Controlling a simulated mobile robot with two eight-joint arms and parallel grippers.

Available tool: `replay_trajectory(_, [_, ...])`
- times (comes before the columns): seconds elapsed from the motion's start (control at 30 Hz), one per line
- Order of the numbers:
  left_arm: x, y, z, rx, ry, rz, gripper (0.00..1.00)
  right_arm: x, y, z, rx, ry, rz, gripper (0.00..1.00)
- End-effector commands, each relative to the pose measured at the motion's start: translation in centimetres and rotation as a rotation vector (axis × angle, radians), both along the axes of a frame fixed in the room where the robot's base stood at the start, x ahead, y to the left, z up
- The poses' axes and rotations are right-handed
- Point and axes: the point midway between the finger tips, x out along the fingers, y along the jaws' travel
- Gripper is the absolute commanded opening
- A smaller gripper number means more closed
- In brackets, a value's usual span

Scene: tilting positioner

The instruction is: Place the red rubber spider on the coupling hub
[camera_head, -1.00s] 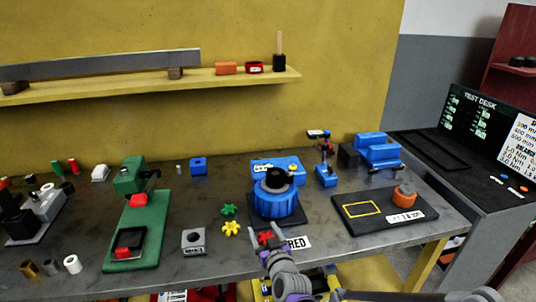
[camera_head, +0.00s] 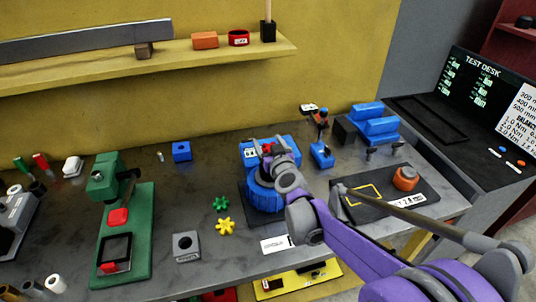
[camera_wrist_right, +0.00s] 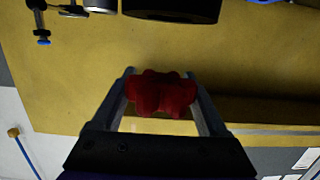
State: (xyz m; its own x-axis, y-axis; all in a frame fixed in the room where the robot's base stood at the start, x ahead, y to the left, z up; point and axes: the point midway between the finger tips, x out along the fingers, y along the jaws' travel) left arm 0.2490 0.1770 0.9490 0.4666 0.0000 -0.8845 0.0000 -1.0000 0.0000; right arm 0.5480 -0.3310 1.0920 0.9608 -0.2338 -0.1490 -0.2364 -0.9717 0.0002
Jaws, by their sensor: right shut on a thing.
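The red rubber spider shows clearly in the right wrist view (camera_wrist_right: 160,93), pinched between the two fingers of my right gripper (camera_wrist_right: 163,98). In the head view my right gripper (camera_head: 268,150) is raised over the blue positioner (camera_head: 264,196), and only a small bit of red shows at its tip. The dark hub on top of the positioner is hidden behind my gripper and wrist in the head view. A dark cylinder (camera_wrist_right: 172,9) lies at the top edge of the right wrist view, apart from the spider; I cannot tell if it is the hub. My left gripper is not in view.
A green spider (camera_head: 221,204) and a yellow spider (camera_head: 225,226) lie left of the positioner. A grey block (camera_head: 186,246) and a green press (camera_head: 120,235) stand further left. A black mat with an orange knob (camera_head: 405,178) lies right. A yellow shelf (camera_head: 190,65) runs behind.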

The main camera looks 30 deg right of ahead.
Motion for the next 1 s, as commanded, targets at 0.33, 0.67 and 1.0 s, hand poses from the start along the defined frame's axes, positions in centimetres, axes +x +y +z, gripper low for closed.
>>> replay_trajectory(0.33, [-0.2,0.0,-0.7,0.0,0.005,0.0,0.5,0.0,0.0,-4.0,0.001,-0.001,0.0,0.2])
replay_trajectory(0.67, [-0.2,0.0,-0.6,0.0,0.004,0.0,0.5,0.0,0.0,-4.3,0.001,-0.001,0.0,0.2])
replay_trajectory(1.0, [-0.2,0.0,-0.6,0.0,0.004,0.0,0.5,0.0,0.0,-4.4,0.0,-0.001,0.0,1.0])
